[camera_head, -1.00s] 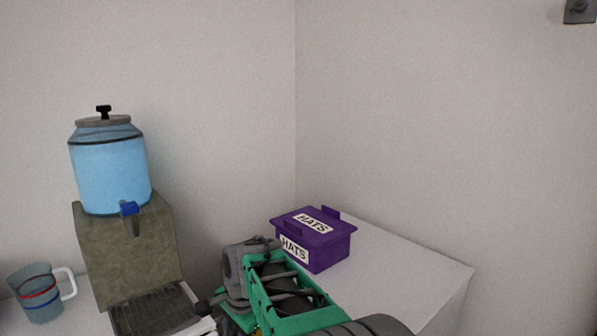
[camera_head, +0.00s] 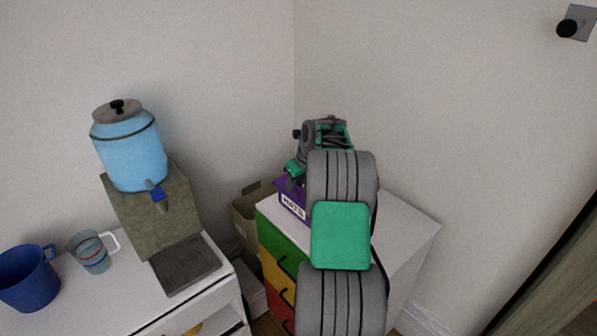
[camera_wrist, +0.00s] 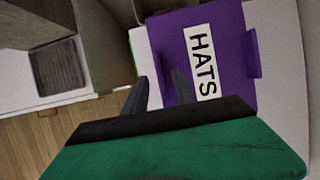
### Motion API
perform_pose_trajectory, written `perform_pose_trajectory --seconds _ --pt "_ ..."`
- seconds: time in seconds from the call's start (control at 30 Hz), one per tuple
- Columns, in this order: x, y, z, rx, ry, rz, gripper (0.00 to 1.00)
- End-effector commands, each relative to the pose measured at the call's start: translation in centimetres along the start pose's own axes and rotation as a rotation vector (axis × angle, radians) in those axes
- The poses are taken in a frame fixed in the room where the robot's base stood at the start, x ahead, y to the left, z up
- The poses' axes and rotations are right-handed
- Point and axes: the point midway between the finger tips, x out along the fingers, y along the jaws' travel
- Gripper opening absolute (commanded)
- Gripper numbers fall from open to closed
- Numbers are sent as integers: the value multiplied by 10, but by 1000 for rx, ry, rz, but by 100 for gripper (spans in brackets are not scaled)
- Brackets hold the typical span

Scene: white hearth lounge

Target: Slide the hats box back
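The purple hats box (camera_head: 282,187) sits on the white top of the drawer cabinet (camera_head: 407,215), near the wall corner. Its front HATS label shows, but my arm hides much of the box in the head view. In the wrist view the box (camera_wrist: 224,45) shows its lid with a HATS label, and a side tab. My gripper (camera_wrist: 161,76) has its two fingers apart with a gap between them. One finger overlaps the box in the picture and the other is beside its edge. I cannot tell whether they touch it.
The cabinet has green, yellow and red drawers. A water dispenser (camera_head: 130,150), a clear cup (camera_head: 92,252) and a blue mug (camera_head: 27,278) stand on a white counter at left. A cardboard box (camera_head: 250,212) is between counter and cabinet. Walls bound the corner behind.

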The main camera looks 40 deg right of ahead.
Motion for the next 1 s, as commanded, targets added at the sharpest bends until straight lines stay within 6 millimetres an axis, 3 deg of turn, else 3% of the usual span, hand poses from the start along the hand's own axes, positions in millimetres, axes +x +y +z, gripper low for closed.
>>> perform_pose_trajectory --seconds 0.2,0.47,0.83,1.0 --pt "24 0 1 -2 -1 -1 33" --pt "27 0 1 -2 -1 -2 32" --pt "26 0 1 -2 -1 -2 2" --pt "26 0 1 -2 -1 -2 0"
